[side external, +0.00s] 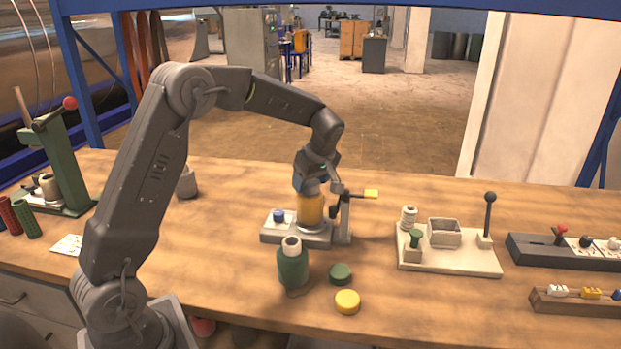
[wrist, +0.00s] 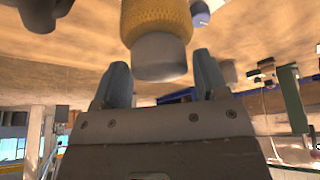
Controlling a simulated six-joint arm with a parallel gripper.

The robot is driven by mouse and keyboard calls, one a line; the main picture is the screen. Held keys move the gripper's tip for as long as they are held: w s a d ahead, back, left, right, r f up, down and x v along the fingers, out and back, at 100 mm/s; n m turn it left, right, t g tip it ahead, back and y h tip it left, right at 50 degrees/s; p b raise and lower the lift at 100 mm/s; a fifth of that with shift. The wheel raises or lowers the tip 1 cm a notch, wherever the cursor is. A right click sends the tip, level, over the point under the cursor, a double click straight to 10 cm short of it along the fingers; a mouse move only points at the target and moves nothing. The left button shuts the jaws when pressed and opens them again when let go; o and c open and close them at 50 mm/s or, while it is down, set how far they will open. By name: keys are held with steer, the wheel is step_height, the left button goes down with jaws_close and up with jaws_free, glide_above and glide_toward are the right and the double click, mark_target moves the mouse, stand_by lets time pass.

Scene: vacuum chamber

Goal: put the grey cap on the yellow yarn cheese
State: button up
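The yellow yarn cheese (side external: 311,209) stands upright on a grey fixture (side external: 296,239) near the middle of the bench. It also shows at the top of the wrist view (wrist: 155,16). The grey cap (wrist: 160,55) sits against the free end of the yellow cheese in the wrist view, in line with it. In the side view the cap is hidden by my gripper. My gripper (side external: 311,184) is directly above the cheese, pointing down. In the wrist view my two fingers (wrist: 160,80) are apart, one on each side of the cap's end, with gaps showing.
The fixture's upright post carries a yellow-handled lever (side external: 371,194) close to my gripper's right. A green bottle-shaped cheese (side external: 292,263), a green cap (side external: 340,273) and a yellow cap (side external: 347,301) stand in front. A cream fixture (side external: 450,261) is to the right.

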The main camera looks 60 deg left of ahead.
steer(key=shift+o, duration=1.3)
steer(key=shift+r, duration=0.1)
steer(key=v, duration=1.3)
steer(key=shift+d+r, duration=0.2)
steer(key=shift+r, duration=0.05)
steer(key=s+d+r+m+t+h, duration=0.1)
steer(key=s+d+r+m+t, duration=0.15)
steer(key=s+d+m, duration=0.4)
steer(key=s+d+f+m+t+h, duration=0.1)
steer(key=s+d+f+m, duration=0.1)
steer(key=s+m, duration=0.2)
steer(key=s+d+f+m+t+h, duration=0.1)
steer(key=s+d+m, duration=0.2)
steer(key=s, duration=0.6)
steer(key=s+d+f+m+t+h, duration=0.1)
steer(key=s+d+f+m, duration=0.1)
steer(key=s, duration=0.5)
steer(key=d+m, duration=0.1)
steer(key=m, duration=0.1)
steer(key=shift+s+f+m, duration=0.2)
steer(key=shift+f+m, duration=0.15)
steer(key=shift+f, duration=0.05)
